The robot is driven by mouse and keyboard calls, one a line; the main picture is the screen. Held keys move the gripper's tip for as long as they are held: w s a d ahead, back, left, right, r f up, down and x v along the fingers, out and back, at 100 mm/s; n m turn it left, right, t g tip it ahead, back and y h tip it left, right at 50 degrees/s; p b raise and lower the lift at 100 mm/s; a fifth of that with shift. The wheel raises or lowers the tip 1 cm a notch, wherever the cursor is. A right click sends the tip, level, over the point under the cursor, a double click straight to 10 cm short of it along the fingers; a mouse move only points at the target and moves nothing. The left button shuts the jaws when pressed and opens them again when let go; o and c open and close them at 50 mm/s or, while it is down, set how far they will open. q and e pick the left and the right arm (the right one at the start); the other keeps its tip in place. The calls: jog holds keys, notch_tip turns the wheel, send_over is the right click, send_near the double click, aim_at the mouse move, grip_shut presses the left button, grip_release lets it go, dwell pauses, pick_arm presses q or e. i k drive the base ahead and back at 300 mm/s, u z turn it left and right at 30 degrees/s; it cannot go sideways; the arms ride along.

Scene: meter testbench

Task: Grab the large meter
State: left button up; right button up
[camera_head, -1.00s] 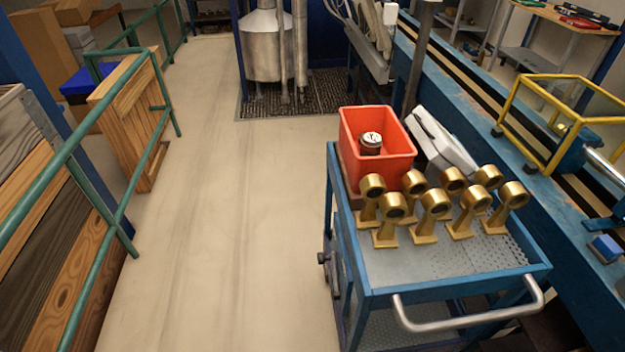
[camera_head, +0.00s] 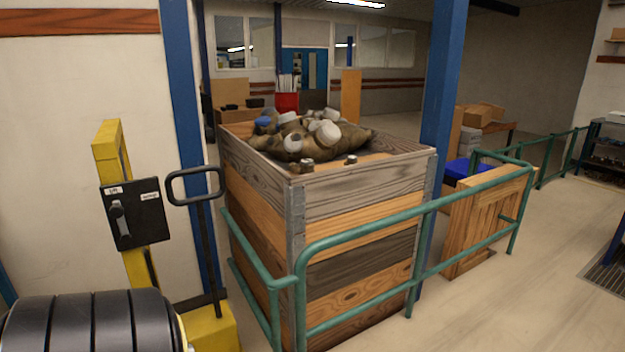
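Neither of my grippers shows in the head view. A heap of bronze-brown bodies with white and blue rounded parts (camera_head: 322,134), which look like meters, lies on top of a big wooden crate (camera_head: 352,248). The heap's pieces overlap, so I cannot tell which one is the large meter. Two small meter-like pieces sit at the crate's near top edge, one near the corner (camera_head: 303,166) and one farther right (camera_head: 351,160).
A green railing (camera_head: 370,222) runs along the crate's front and right. A yellow pallet truck (camera_head: 205,325) and a black ribbed rounded thing (camera_head: 90,322) stand at left. Blue posts (camera_head: 440,100) rise beside the crate.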

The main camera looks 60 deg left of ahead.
aim_at(306, 165)
jog(key=u, duration=1.9)
jog(key=i, duration=0.3)
